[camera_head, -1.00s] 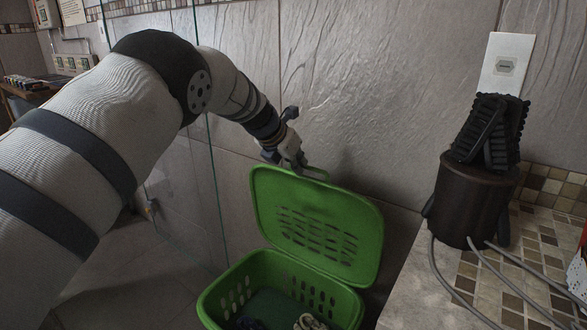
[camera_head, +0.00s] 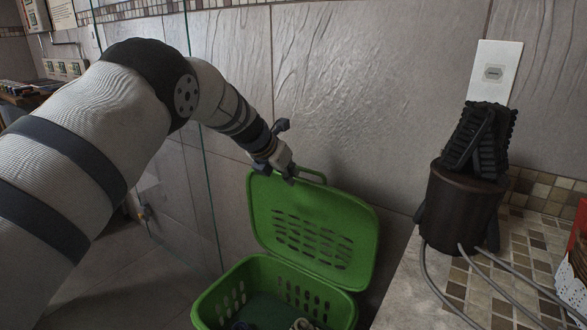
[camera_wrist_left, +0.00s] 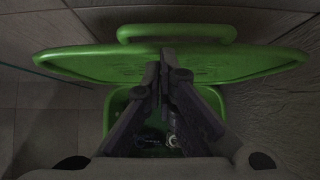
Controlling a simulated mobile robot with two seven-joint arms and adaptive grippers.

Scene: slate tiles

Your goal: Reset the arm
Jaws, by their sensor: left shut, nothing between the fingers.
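My left gripper (camera_head: 290,178) is at the top edge of the raised green lid (camera_head: 262,212) in the head view. Its fingers are shut with nothing between them. In the left wrist view the shut fingertips (camera_wrist_left: 167,55) lie in front of the lid (camera_wrist_left: 90,62), below its handle (camera_wrist_left: 175,32). I cannot tell whether they touch the lid. The green basket (camera_head: 215,300) stands open below, with some items partly visible inside. My right gripper is not in view.
A tiled counter (camera_head: 412,290) on the right bears a dark brown cylinder (camera_head: 455,215) with black ridged pieces on top and grey cables. A red box (camera_head: 578,255) stands at the right edge. A tiled wall (camera_head: 340,80) rises behind the basket. Glass stands at the left.

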